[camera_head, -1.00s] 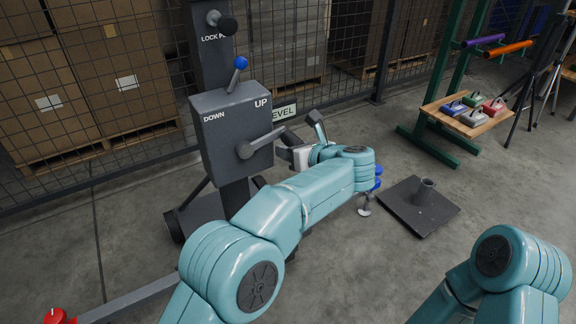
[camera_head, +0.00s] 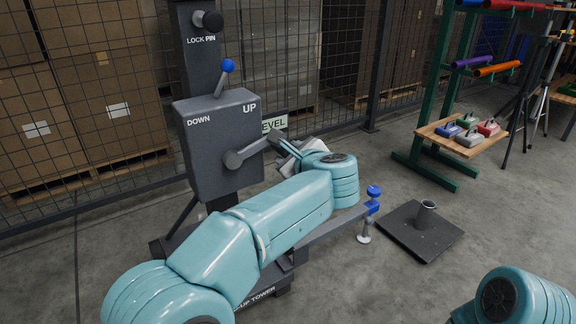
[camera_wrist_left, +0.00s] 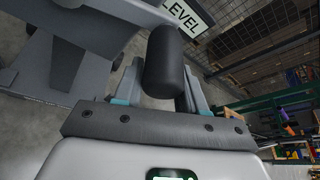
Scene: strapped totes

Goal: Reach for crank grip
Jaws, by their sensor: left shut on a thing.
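The grey crank (camera_head: 250,151) sticks out to the right from the front of a dark grey box (camera_head: 215,140) marked UP and DOWN. Its dark cylindrical grip (camera_wrist_left: 165,62) stands between my left gripper's fingers in the left wrist view. My left gripper (camera_head: 284,152) is at the crank's outer end and is shut on the grip. In the head view the gripper and arm mostly hide the grip. Only a link of my right arm shows at the bottom right; its gripper is out of view.
A blue-knobbed lever (camera_head: 228,66) tops the box, with a lock pin (camera_head: 208,20) above. A wire fence (camera_head: 280,60) stands behind. A floor plate with a short tube (camera_head: 420,230) and a green rack with a wooden shelf (camera_head: 462,146) are to the right.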

